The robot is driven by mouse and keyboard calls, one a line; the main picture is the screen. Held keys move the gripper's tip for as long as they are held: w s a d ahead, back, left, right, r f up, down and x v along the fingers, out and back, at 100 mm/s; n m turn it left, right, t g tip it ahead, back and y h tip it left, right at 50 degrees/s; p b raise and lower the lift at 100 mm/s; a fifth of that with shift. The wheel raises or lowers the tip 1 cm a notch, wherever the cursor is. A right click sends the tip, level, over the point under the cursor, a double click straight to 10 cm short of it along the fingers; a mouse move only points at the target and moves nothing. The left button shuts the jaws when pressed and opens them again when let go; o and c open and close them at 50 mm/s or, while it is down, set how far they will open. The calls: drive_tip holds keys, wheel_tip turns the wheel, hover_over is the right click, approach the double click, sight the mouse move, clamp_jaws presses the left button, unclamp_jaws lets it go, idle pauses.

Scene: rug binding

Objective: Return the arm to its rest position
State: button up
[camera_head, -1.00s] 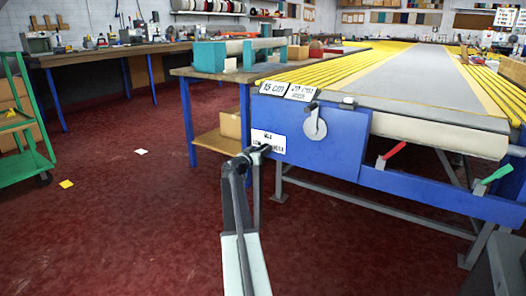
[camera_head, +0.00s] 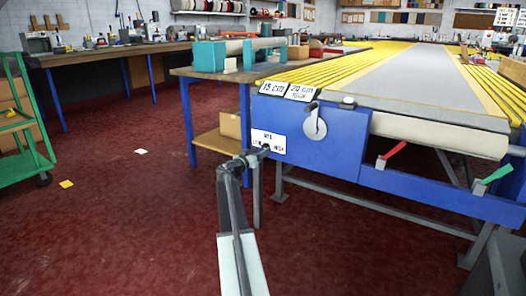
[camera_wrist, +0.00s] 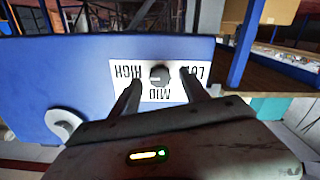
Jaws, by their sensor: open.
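My gripper (camera_head: 262,150) is at the front of the blue machine panel (camera_head: 340,140), by a white label (camera_head: 270,136). The wrist view shows its two dark fingers apart (camera_wrist: 162,90). A round dark knob (camera_wrist: 159,75) shows between them on the label (camera_wrist: 120,70), which reads LOW, MID and HIGH upside down. Nothing is seen held. I cannot tell how far the fingertips are from the knob. My arm reaches up from the bottom middle of the head view, bent at the elbow.
A grey crank disc (camera_head: 315,127), a red lever (camera_head: 392,154) and a green lever (camera_head: 495,174) are on the machine front. A wooden bench (camera_head: 215,72) stands left of it. A green cart (camera_head: 22,130) is far left. The red floor between is mostly clear.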

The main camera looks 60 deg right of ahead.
drive_tip(key=a, duration=0.5)
